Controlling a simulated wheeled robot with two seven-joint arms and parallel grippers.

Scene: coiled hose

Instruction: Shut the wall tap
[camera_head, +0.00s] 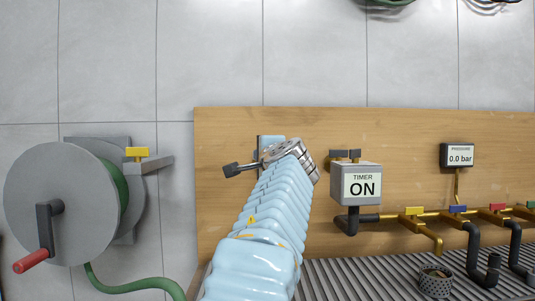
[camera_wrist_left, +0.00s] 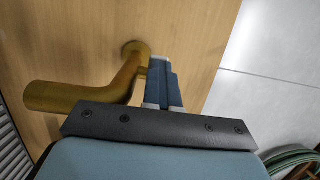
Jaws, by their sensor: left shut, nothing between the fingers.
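A brass bent pipe (camera_wrist_left: 75,95), which looks like the wall tap, comes out of a round flange on the wooden board in the left wrist view. It bends toward the left; no handle on it can be made out. My left gripper (camera_wrist_left: 163,82) is shut and empty, its fingers close to the right of the pipe near the flange. Whether they touch it, I cannot tell. In the head view my left arm reaches up to the board, and its gripper (camera_head: 270,145) hides the pipe there; the fingertips are hidden too. My right gripper is not in view.
A hose reel (camera_head: 70,200) with a red crank and a yellow-handled valve (camera_head: 137,153) stands at left. Right of my arm are a timer box (camera_head: 356,185) reading ON, a gauge (camera_head: 459,156) reading 0.0 bar, and brass taps with coloured handles (camera_head: 457,210) above a ribbed grate.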

